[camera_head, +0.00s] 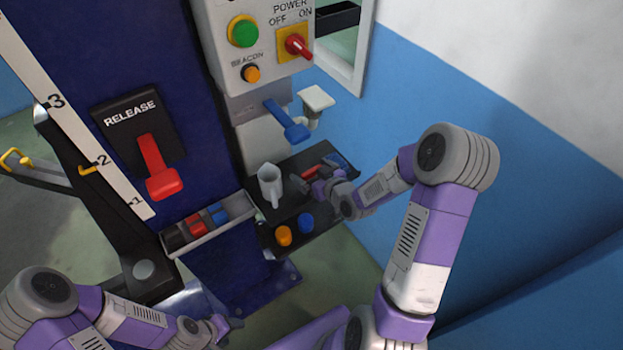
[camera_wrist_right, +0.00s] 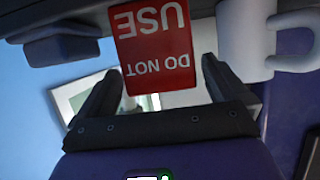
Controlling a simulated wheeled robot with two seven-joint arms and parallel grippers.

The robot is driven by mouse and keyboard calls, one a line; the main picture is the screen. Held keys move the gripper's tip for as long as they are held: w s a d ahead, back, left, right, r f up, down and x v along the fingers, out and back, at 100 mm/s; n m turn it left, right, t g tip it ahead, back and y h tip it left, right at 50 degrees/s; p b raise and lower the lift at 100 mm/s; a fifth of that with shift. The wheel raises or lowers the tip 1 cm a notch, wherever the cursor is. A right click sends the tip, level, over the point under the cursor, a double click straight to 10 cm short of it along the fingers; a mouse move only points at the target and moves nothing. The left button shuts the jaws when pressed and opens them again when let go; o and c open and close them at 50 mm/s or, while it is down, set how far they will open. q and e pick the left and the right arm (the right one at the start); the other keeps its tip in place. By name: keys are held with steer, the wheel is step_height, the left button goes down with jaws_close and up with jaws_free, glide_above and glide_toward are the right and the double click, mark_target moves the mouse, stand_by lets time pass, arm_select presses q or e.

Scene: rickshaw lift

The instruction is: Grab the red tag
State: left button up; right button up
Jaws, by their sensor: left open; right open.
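The red tag (camera_wrist_right: 153,45) reads "DO NOT USE", upside down in the right wrist view. In the head view the red tag (camera_head: 311,172) lies on the dark shelf, partly hidden by my right gripper (camera_head: 312,186). My right gripper (camera_wrist_right: 160,68) is open, with the near end of the tag between its two fingertips in the wrist picture. I see no finger touching it, and the depth is hard to judge. My left gripper (camera_head: 218,328) is low at the bottom of the head view, open and empty, far from the tag.
A grey mug (camera_head: 268,184) stands beside the tag, and a blue item (camera_head: 339,162) lies on its other side. Orange (camera_head: 283,236) and blue (camera_head: 306,222) round pieces sit on the shelf (camera_head: 270,237). A blue lever (camera_head: 287,122) juts out above.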

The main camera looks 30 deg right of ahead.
steer(key=shift+x, duration=1)
steer(key=shift+c, duration=0.2)
steer(key=c, duration=0.9)
steer(key=shift+a, duration=0.1)
